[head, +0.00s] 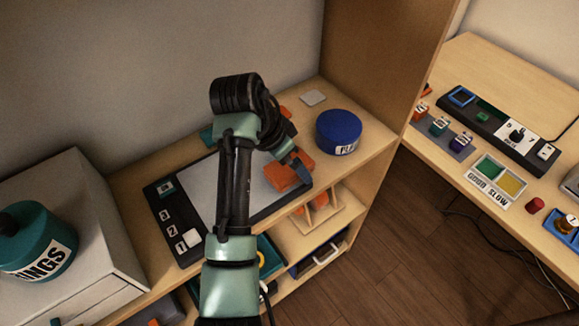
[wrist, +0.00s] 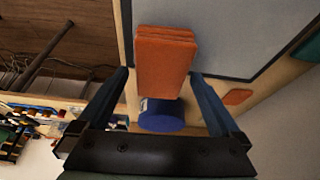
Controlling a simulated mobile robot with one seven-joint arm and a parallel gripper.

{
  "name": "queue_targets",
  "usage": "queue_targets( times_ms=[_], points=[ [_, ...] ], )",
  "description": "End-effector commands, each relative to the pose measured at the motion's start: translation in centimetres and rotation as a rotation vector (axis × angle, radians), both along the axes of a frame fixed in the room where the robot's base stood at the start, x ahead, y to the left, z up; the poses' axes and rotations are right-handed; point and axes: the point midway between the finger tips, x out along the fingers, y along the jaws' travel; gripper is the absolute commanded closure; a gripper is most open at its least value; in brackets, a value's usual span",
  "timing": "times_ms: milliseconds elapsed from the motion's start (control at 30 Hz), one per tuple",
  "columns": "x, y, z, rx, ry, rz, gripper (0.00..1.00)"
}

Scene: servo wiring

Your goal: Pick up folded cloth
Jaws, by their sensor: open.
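The folded cloth is an orange, layered pad (head: 281,178) on the right part of the grey-topped board with a dark frame in the head view. It also shows in the wrist view as an orange folded block (wrist: 165,62) at the upper middle. My gripper (head: 300,168) is over the cloth's right side in the head view and covers part of it. In the wrist view the two dark blue fingers of my gripper (wrist: 159,74) stand apart, one to each side of the cloth's near end. Nothing is held; I cannot tell the height gap.
A round blue tin (head: 339,134) stands right of the board, near the shelf's side panel. A flatter orange piece (wrist: 237,97) lies beside the board. A teal jar (head: 38,245) stands on a drawer box at left. A second table at right holds a tray (head: 496,182).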

Motion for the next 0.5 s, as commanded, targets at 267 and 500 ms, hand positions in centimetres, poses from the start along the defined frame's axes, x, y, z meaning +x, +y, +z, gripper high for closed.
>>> queue_targets(
  times_ms=[267,500],
  points=[
    [-0.03,0.00,-0.11,-0.001,0.001,0.001,0.00],
    [-0.04,0.01,-0.45,-0.001,0.002,0.000,0.00]
  ],
)
